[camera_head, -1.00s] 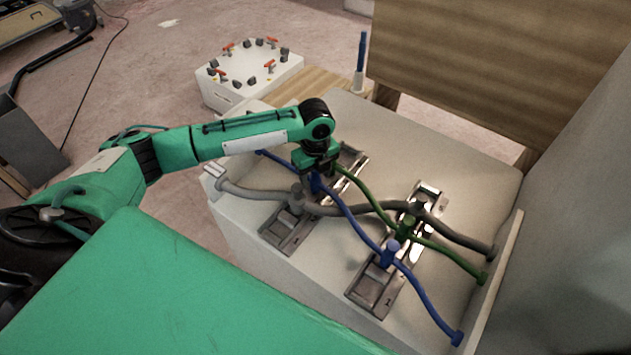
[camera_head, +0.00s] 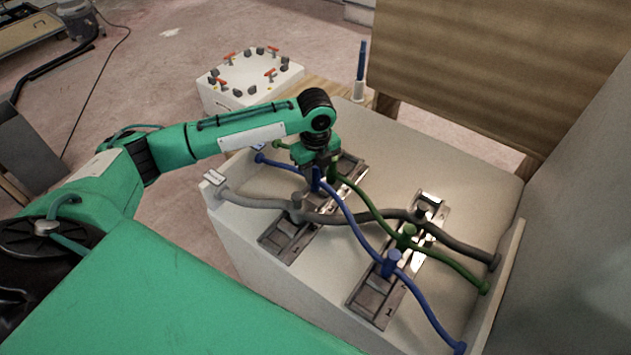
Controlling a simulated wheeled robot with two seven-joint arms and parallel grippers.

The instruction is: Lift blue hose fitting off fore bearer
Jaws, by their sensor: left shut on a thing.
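The blue hose (camera_head: 345,206) runs from the back left of the pale block to its front right. One blue fitting (camera_head: 316,181) on it is directly under my left gripper (camera_head: 318,170), which is shut on it above the left metal bearer (camera_head: 287,240). The gripper hides the fitting's top. Any gap between fitting and bearer is hard to tell. A second blue fitting (camera_head: 391,263) is at the right bearer (camera_head: 372,303), which is marked 1. My right gripper is not in view.
A grey hose (camera_head: 340,217) and a green hose (camera_head: 372,209) cross the blue one closely. A wooden panel (camera_head: 490,70) stands behind, and a pale wall is at the right. A white box with orange-handled parts (camera_head: 235,100) stands at the back left.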

